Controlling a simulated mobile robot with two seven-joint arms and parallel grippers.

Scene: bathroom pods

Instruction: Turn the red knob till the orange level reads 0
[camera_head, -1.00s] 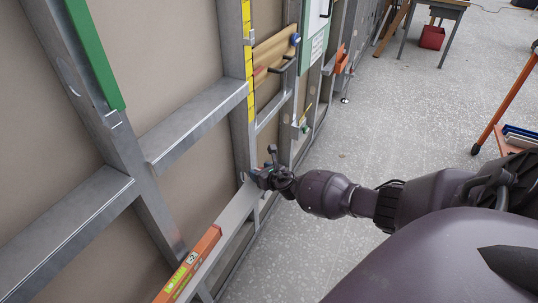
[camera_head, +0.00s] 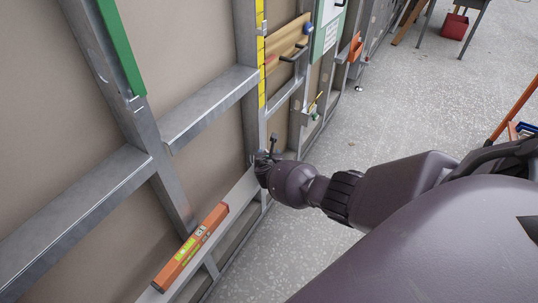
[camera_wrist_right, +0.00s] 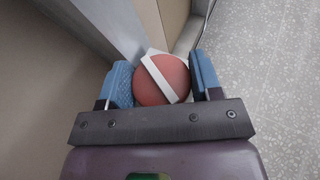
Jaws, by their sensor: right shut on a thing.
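The red knob (camera_wrist_right: 162,79) is round with a white bar across it. It sits between the two blue finger pads of my right gripper (camera_wrist_right: 165,82), which is shut on it. In the head view my right gripper (camera_head: 264,163) is at the upper end of a light metal rail (camera_head: 237,197), beside a metal post, and hides the knob there. The orange level (camera_head: 185,254) lies along this rail, lower left of the gripper. Its small display (camera_head: 201,230) is too small for me to read. My left gripper is out of view.
A metal frame wall with posts and crossbars (camera_head: 207,108) runs along the left. A green bar (camera_head: 121,45) and a yellow strip (camera_head: 261,55) are on its posts. A red bin (camera_head: 454,26) stands far off. Open speckled floor (camera_head: 400,110) lies to the right.

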